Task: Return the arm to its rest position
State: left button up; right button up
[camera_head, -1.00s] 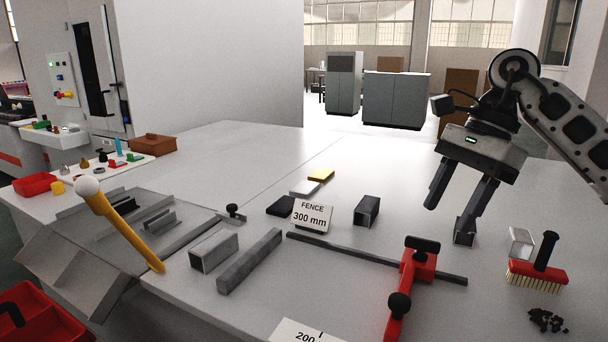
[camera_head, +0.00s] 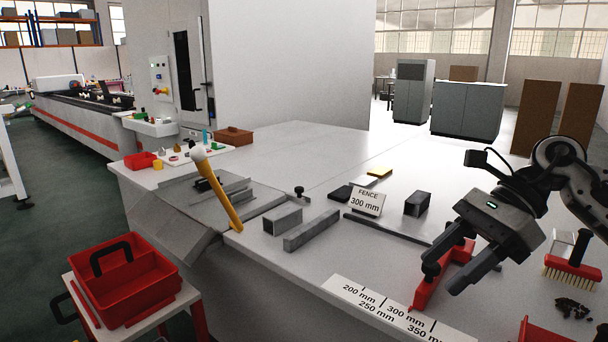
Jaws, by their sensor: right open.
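My right gripper (camera_head: 454,270) is open, with nothing between its two dark fingers. It hangs above the right part of the grey table, its fingers pointing down and to the left. In the picture it partly overlaps the red clamp (camera_head: 432,285); I cannot tell how high above it the fingers are. My right arm (camera_head: 573,175) comes in from the right edge. My left arm and gripper are not in view.
On the table (camera_head: 300,145) stand the fence sign (camera_head: 367,201), several metal profiles (camera_head: 312,229), a red brush (camera_head: 572,264) with dark scraps, and a marked ruler (camera_head: 395,310). A yellow stick (camera_head: 222,200) leans at the left. A red toolbox (camera_head: 125,285) sits lower left.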

jog(key=a+f+m+t+y, duration=0.3)
jog(key=a+m+t+y, duration=0.3)
jog(key=m, duration=0.4)
jog(key=a+f+m+t+y, duration=0.3)
jog(key=a+m+t+y, duration=0.15)
jog(key=a+m, duration=0.5)
jog(key=d+f+m+t+h, duration=0.4)
jog(key=f+m+t+h, duration=0.35)
jog(key=m, duration=0.85)
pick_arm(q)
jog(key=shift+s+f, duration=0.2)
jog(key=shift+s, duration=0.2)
pick_arm(e)
jog(key=s+d+f+m+g+h, duration=0.2)
jog(key=s+f+m+g+h, duration=0.1)
jog(key=s+f+m, duration=0.4)
jog(key=s+d+f+m+g+h, duration=0.3)
jog(key=s+f+m+h, duration=0.3)
jog(key=f, duration=0.8)
jog(key=s+m, duration=0.2)
jog(key=m, duration=0.1)
jog(key=shift+s+g, duration=0.2)
jog(key=shift+g, duration=0.1)
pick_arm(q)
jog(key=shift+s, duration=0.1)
